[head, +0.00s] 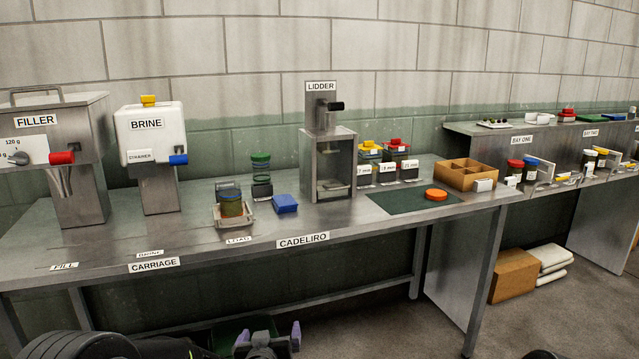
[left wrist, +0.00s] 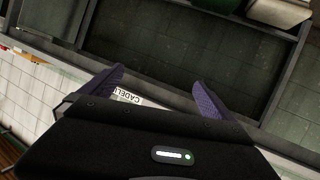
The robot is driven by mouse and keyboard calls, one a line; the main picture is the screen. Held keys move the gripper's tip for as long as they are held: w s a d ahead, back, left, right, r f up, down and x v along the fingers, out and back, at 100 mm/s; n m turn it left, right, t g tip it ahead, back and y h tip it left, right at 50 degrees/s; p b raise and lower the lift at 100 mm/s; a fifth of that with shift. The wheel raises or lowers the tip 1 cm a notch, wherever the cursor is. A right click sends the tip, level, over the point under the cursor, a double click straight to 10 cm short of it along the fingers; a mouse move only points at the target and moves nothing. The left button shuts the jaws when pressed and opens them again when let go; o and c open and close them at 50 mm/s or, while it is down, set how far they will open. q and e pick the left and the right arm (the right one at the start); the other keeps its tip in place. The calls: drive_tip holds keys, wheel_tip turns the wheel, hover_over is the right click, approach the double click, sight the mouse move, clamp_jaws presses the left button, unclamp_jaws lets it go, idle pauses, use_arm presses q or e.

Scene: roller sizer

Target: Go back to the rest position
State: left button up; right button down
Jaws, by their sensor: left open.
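My left gripper (head: 269,337) is low at the bottom of the head view, in front of and below the bench's front edge. Its purple fingers are spread apart with nothing between them. In the left wrist view the two fingers (left wrist: 158,92) also stand apart and empty, with part of the CADELIRO label behind them. The steel bench (head: 215,250) stands beyond the gripper, clear of it. My right gripper is not in view; only a small dark shape shows at the bottom edge, right of centre.
The bench bears a filler (head: 85,180), a brine unit (head: 155,190), a lidder (head: 330,165), a jar on a carriage (head: 235,215), a blue block (head: 285,204), a green mat (head: 400,204) with an orange disc (head: 436,195), and a wooden box (head: 470,178). A green bin (head: 228,335) is below.

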use_arm(q)
drive_tip(key=s+d+f+m+g+h+p, duration=0.15)
drive_tip(key=s+f+g, duration=0.25)
drive_tip(key=s+f, duration=0.5)
drive_tip(key=s+d+f+n+g+h+p, duration=0.1)
drive_tip(key=s+d+f+g+h+p, duration=0.15)
drive_tip(key=s+f, duration=0.6)
drive_tip(key=s+f+g+p, duration=0.2)
drive_tip(key=s+g, duration=0.1)
drive_tip(key=s, duration=0.8)
drive_tip(key=s+f+g+p, duration=0.1)
drive_tip(key=s+g, duration=0.3)
drive_tip(key=s, duration=0.8)
drive_tip(key=shift+f+p, duration=0.4)
drive_tip(key=shift+f, duration=0.25)
